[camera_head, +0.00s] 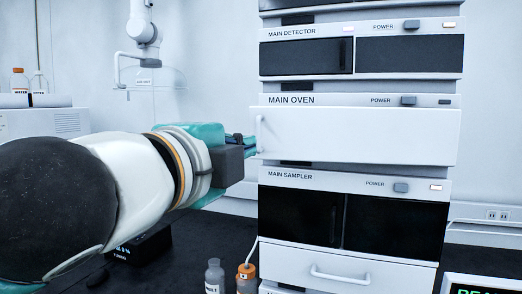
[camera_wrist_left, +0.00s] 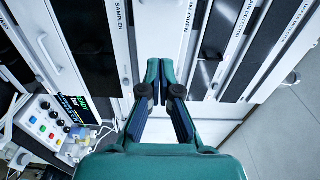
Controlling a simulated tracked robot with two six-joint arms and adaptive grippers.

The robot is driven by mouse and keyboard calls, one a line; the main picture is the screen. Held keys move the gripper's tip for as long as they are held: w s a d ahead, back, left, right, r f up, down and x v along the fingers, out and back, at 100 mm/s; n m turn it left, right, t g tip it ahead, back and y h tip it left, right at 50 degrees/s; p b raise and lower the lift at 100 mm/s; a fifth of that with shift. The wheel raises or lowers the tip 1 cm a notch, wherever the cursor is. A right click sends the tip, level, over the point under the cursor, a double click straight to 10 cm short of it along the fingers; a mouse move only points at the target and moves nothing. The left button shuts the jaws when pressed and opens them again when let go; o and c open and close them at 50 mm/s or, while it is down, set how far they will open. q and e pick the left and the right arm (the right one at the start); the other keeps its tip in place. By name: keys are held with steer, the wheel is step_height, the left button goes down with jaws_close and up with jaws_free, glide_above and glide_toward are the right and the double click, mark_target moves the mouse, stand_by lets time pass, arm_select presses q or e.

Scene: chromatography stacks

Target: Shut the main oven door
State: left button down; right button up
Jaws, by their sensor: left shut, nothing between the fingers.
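The main oven (camera_head: 290,100) is in the middle of the stack in the head view. Its plain white door (camera_head: 365,135) has a vertical handle (camera_head: 260,133) at its left edge. That edge stands out slightly past the stack's left side, so the door looks a little ajar. The white door (camera_wrist_left: 168,30) also shows ahead in the left wrist view. My left gripper (camera_head: 250,145) is at the door's left edge beside the handle, shut and empty. Its fingertips (camera_wrist_left: 160,72) are close together in the wrist view; I cannot tell whether they touch the door. My right gripper is not in view.
The main detector (camera_head: 408,54) sits above the oven and the main sampler (camera_head: 300,177) below it. Bottles (camera_head: 214,277) stand on the dark bench at the stack's lower left. A control box with coloured buttons (camera_wrist_left: 45,117) is at the left in the wrist view.

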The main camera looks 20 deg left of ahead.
arm_select(q)
steer(key=p, duration=0.2)
glide_toward(259, 137)
steer(key=w+d, duration=0.4)
steer(key=shift+w+a+r+p, duration=0.25)
steer(key=shift+w+a+p, duration=0.25)
steer(key=shift+w+a, duration=0.45)
steer(key=shift+w+a+f, duration=0.15)
steer(key=shift+w+a, duration=0.2)
steer(key=shift+w, duration=0.25)
